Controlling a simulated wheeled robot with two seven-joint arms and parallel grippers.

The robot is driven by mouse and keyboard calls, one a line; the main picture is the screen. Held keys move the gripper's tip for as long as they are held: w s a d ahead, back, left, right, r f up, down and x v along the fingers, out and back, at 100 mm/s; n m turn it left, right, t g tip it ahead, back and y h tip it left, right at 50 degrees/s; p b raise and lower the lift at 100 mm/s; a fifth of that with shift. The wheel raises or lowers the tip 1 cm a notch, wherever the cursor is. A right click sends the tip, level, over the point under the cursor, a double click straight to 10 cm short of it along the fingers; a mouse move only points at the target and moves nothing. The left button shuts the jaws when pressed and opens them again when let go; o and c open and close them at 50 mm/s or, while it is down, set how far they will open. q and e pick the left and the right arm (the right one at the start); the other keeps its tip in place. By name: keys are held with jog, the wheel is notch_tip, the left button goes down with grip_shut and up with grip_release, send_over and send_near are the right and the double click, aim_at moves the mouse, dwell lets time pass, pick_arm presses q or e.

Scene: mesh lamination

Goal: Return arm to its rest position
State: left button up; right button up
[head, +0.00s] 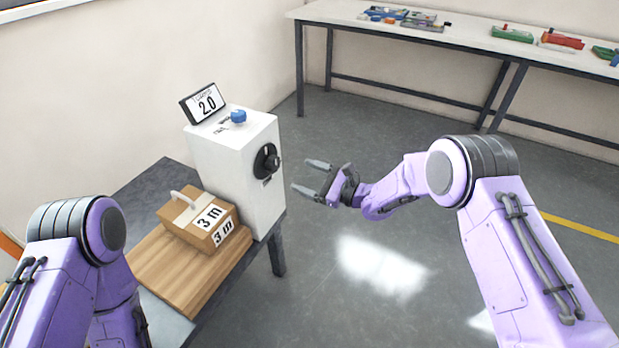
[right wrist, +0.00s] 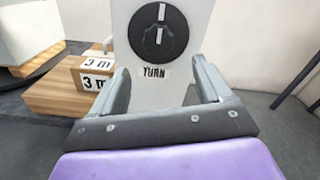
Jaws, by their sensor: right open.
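My right gripper (head: 316,178) is open and empty in the head view. It is held in the air just to the right of a white machine (head: 228,165), apart from it. The machine has a black knob (head: 266,160) on its side facing the gripper. In the right wrist view the knob (right wrist: 158,34) with the word TURN below it shows beyond the open fingers (right wrist: 160,85). My left arm (head: 75,250) comes in at the lower left of the head view, and its gripper is not visible.
A cardboard box (head: 180,229) marked 3 m lies on a wooden board (head: 165,270) beside the machine. A display reading 2.0 (head: 205,103) and a blue button (head: 238,116) top the machine. A long table (head: 455,38) with several parts stands at the back. Floor between is clear.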

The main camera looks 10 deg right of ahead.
jog(key=shift+s+d, duration=0.35)
jog(key=shift+d, duration=0.1)
jog(key=s+d+f+n+t+h, duration=0.1)
jog(key=s+d+f+n+h, duration=0.45)
jog(key=f, duration=0.25)
jog(key=s+d+f+n+h, duration=0.5)
jog(key=f+n+h, duration=0.1)
jog(key=f, duration=0.1)
jog(key=s+d+f+n+g+h, duration=0.1)
jog(key=s+d+f+g+h, duration=0.1)
jog(key=s, duration=0.8)
jog(key=s+d+f+n+g+h+p, duration=0.1)
jog(key=s+d, duration=0.4)
jog(key=s, duration=0.6)
jog(key=s+d+f+n+g+h+p, duration=0.1)
jog(key=s+g, duration=0.4)
jog(key=s, duration=0.6)
jog(key=d+f+h, duration=0.1)
jog(key=d+h, duration=0.1)
jog(key=shift+s+d+f, duration=0.15)
jog(key=shift+d+f, duration=0.2)
jog(key=shift+f, duration=0.05)
jog(key=shift+h, duration=0.25)
